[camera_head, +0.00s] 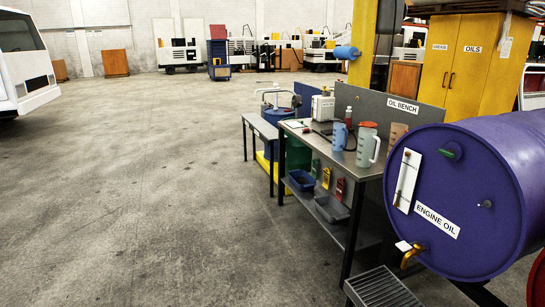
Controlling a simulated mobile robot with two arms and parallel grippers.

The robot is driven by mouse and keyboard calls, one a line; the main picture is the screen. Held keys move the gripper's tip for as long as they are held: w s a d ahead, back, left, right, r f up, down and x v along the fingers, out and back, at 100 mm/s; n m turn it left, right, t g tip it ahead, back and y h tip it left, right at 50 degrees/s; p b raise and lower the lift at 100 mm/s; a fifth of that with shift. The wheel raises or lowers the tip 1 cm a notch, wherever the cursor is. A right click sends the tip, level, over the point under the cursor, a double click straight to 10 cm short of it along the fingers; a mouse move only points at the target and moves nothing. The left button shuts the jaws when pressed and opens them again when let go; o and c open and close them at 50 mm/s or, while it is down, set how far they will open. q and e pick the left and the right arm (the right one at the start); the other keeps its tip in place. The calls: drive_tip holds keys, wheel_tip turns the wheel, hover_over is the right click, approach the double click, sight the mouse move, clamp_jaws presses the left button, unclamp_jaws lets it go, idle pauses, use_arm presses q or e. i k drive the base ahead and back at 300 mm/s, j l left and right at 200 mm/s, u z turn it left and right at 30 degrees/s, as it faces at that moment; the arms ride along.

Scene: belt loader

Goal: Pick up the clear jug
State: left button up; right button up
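A pale, see-through-looking jug (367,146) with a reddish-brown top and a handle on its right stands upright on the oil bench (345,163). It is near the bench's front right part, close to the purple drum. A blue jug (339,136) stands just to its left, and a brown-orange vessel (395,138) stands behind it to the right, partly hidden. Neither of my grippers shows in this view, and nothing is touching the pale jug.
A yellow cabinet (468,65) stands behind. The concrete floor (150,190) left of the bench is clear.

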sight(367, 137)
drive_tip(key=i, duration=1.15)
drive_tip(key=i+j+z, duration=0.15)
drive_tip(key=i, duration=0.95)
